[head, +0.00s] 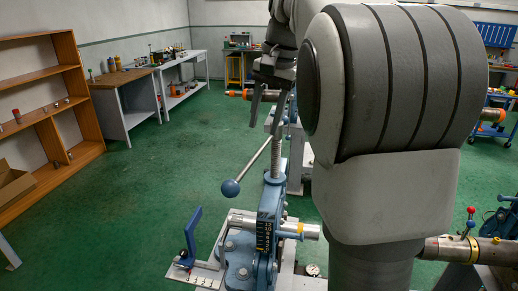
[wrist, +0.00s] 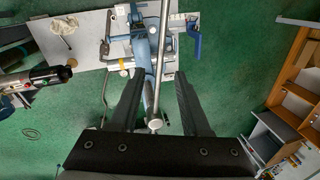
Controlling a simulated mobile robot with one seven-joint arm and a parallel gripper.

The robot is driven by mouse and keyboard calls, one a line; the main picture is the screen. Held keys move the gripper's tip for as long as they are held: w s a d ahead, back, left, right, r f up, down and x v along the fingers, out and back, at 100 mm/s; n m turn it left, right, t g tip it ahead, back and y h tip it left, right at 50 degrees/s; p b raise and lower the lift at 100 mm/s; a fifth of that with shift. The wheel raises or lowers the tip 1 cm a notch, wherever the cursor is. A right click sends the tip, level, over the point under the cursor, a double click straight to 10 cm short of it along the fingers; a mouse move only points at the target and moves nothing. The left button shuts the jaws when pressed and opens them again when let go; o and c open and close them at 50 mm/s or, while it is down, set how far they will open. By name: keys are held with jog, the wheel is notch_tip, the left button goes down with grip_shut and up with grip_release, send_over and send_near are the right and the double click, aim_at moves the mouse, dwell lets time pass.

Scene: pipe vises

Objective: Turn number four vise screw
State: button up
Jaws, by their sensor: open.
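A blue pipe vise (head: 266,215) stands in front of me in the head view, with an upright threaded screw (head: 277,157) and a slanted steel handle bar ending in a blue ball (head: 230,187). The vise also shows in the wrist view (wrist: 143,50). I cannot read a number four on it. My gripper (head: 264,124) is open, pointing down above the vise near the screw top. In the wrist view my gripper (wrist: 160,75) shows its two fingers apart, with the steel bar (wrist: 162,60) running between them in the picture. I cannot tell whether the fingers reach down to the bar.
A blue lever (head: 193,235) stands on the vise's plate at left. A steel pipe (head: 308,230) lies through the vise. More vises and pipes are behind and at right, partly hidden by my arm. Wooden shelves (head: 40,110) stand at far left. Green floor between is clear.

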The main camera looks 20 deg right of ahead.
aim_at(257, 153)
jog(key=f, duration=0.4)
jog(key=w+a+f, duration=0.1)
jog(key=f, duration=0.1)
jog(key=shift+f, duration=0.3)
grip_shut()
dwell(1.1)
